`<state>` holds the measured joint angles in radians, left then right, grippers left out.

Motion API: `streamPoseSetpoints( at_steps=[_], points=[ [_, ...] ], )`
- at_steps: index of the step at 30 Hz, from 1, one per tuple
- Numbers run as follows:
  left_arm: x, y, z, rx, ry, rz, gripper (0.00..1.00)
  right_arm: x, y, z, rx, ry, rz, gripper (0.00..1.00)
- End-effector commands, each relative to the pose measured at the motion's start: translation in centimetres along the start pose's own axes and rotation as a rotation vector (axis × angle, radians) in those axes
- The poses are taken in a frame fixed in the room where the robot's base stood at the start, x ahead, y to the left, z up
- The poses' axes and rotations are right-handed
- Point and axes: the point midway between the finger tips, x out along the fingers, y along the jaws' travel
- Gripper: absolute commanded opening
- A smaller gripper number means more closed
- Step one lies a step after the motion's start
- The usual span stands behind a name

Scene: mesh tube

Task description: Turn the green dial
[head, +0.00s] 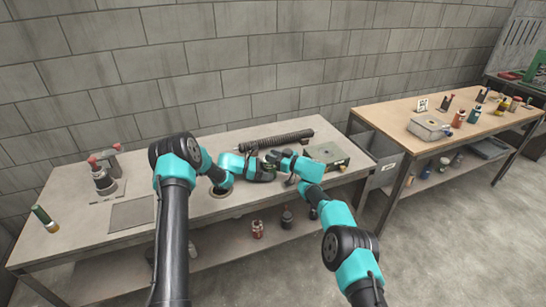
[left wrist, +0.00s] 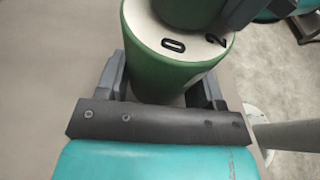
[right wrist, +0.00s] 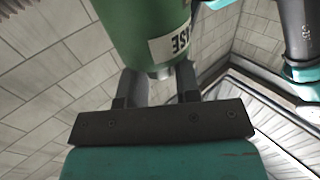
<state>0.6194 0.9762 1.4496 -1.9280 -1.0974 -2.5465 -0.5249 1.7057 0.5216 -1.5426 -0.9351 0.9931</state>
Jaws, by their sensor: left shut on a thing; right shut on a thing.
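In the left wrist view a green cylinder (left wrist: 165,60) has a pale top face (left wrist: 190,35) with the marks 0 and 2. A narrower part rises from that face and is cut off by the frame. My left gripper (head: 268,172) is shut around the green cylinder. My right gripper (head: 272,160) is shut on a green part (right wrist: 140,30) that bears a white label with partly visible letters in the right wrist view. Both grippers meet close together above the bench in the head view, where the green piece is small and mostly hidden.
A dark ribbed tube (head: 276,141) lies at the back of the bench (head: 75,200). A box with a green side (head: 328,152) stands to the right. A second bench (head: 400,112) holds bottles and a tray.

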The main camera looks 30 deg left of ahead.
Motion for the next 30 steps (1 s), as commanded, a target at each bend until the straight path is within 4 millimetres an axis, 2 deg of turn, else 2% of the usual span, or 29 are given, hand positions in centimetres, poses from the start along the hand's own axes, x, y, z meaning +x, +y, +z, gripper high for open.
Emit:
streamPoseSetpoints(
  at_steps=[12, 13, 21, 30],
  points=[
    [-0.15, 0.11, -0.09, 0.000, 0.002, 0.004, 0.47, -0.12, 0.10, -0.16, 0.000, 0.001, -0.002, 0.07],
    [-0.16, 0.11, -0.09, 0.000, 0.002, 0.005, 0.47, -0.13, 0.10, -0.15, 0.000, 0.001, -0.002, 0.31],
    [-0.15, 0.12, 0.00, 0.000, 0.001, 0.004, 0.47, -0.08, 0.04, -0.01, 0.001, -0.001, -0.003, 0.57],
    [-0.13, 0.12, 0.04, 0.001, 0.000, 0.004, 0.47, -0.10, 0.02, 0.04, 0.002, -0.001, -0.004, 0.57]
  ],
)
